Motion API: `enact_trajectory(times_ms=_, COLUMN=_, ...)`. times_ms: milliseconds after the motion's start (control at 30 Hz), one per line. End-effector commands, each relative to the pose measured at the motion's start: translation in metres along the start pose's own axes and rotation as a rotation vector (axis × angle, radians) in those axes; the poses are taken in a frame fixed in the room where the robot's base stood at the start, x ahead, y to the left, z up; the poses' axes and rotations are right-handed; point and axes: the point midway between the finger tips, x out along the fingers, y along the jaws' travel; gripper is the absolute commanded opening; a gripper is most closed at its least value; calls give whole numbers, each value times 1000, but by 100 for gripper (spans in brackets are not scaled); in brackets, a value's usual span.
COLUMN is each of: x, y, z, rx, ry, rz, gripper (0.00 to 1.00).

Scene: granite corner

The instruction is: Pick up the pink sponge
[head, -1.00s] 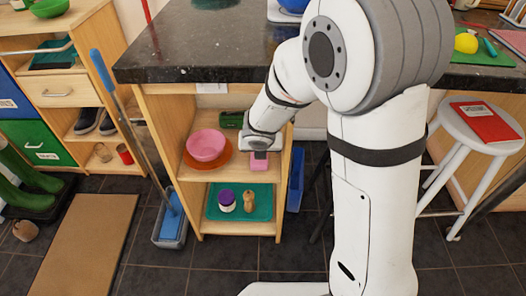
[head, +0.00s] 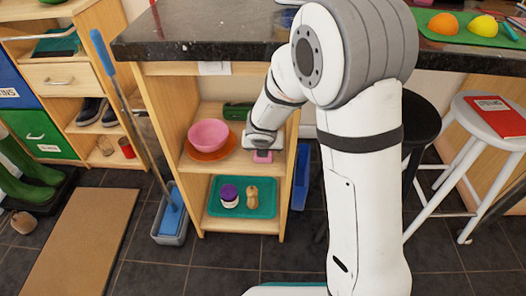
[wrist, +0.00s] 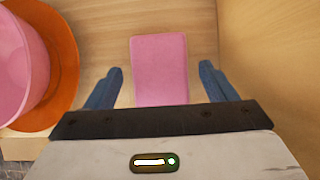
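The pink sponge (wrist: 160,68) lies on the upper wooden shelf of the open cabinet. In the head view the sponge (head: 263,157) shows just below the end of my arm, mostly hidden by it. My gripper (wrist: 160,80) is open in the wrist view, with one blue finger on each side of the sponge and a gap to each. The sponge's far part reaches beyond the fingertips. In the head view my gripper (head: 262,143) is inside the shelf opening, over the sponge; its fingers cannot be made out there.
A pink bowl (head: 209,134) on an orange plate (head: 188,151) stands left of my gripper. The cabinet's side wall (wrist: 268,60) is close on the right. A green item (head: 237,111) is behind. The dark countertop (head: 200,42) is above.

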Motion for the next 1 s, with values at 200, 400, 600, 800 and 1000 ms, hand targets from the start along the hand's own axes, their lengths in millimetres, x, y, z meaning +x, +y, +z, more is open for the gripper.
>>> enact_trajectory(times_ms=200, x=0, y=0, z=0, rx=1, ry=0, rz=-1, gripper=59)
enact_trajectory(times_ms=400, x=0, y=-1, z=0, rx=1, ry=0, rz=-1, gripper=43)
enact_trajectory(times_ms=600, x=0, y=-1, z=0, rx=2, ry=0, rz=-1, gripper=31)
enact_trajectory(times_ms=800, x=-1, y=-1, z=1, rx=2, ry=0, rz=-1, gripper=31)
enact_trajectory(times_ms=1000, x=-9, y=-2, z=6, rx=2, ry=0, rz=-1, gripper=31)
